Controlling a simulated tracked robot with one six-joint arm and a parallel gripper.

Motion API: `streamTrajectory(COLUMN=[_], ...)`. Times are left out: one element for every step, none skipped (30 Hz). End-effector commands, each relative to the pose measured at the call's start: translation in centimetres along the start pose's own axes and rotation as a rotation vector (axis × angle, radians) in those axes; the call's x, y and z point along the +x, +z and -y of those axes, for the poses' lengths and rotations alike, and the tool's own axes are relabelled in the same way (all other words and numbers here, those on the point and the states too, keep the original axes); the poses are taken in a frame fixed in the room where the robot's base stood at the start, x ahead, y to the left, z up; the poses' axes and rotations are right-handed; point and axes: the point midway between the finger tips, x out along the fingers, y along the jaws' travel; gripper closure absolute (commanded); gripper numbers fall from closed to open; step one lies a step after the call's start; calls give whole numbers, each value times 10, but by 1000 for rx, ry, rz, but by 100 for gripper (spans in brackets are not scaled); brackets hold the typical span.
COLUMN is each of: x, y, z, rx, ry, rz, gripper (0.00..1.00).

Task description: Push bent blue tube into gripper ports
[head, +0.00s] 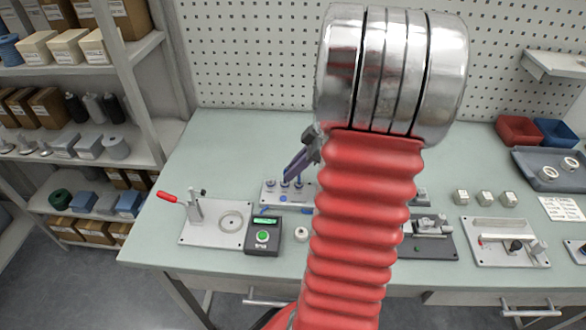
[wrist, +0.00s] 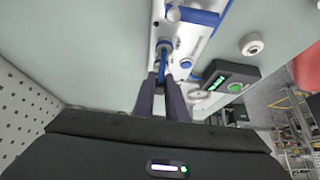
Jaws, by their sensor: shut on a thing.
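The light grey port block (head: 272,195) stands on the bench, left of my arm in the head view. It also shows at the top of the wrist view (wrist: 183,36), with several round fittings. My gripper (head: 287,177) reaches down to the block from above right. In the wrist view the dark fingers of my gripper (wrist: 160,82) are shut on a thin blue tube (wrist: 163,62). The tube runs from between the fingertips up to a round port fitting (wrist: 165,46) on the block. How deep its end sits in the port cannot be told.
A black box with a green button (head: 263,236) stands close in front of the block. A fixture plate with a red-handled clamp (head: 205,228) is at left. My arm hides the bench's middle.

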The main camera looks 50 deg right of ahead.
Motion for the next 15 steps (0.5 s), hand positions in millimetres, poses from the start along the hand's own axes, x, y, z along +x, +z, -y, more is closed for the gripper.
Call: streamTrajectory(x=[1, 1, 1, 1, 2, 2, 2, 2, 3, 3, 3, 4, 4, 4, 5], y=[0, 0, 1, 1, 1, 1, 2, 2, 2, 2, 2, 2, 3, 3, 3], z=[0, 0, 0, 0, 0, 0, 0, 0, 0, 0, 0, 0, 0, 0, 0], rx=[0, 0, 0, 0, 0, 0, 0, 0, 0, 0, 0, 0, 0, 0, 0], ry=[0, 0, 0, 0, 0, 0, 0, 0, 0, 0, 0, 0, 0, 0, 0], rz=[0, 0, 0, 0, 0, 0, 0, 0, 0, 0, 0, 0, 0, 0, 0], gripper=[100, 100, 100, 100, 100, 100, 100, 100, 100, 100, 100, 100, 100, 100, 100])
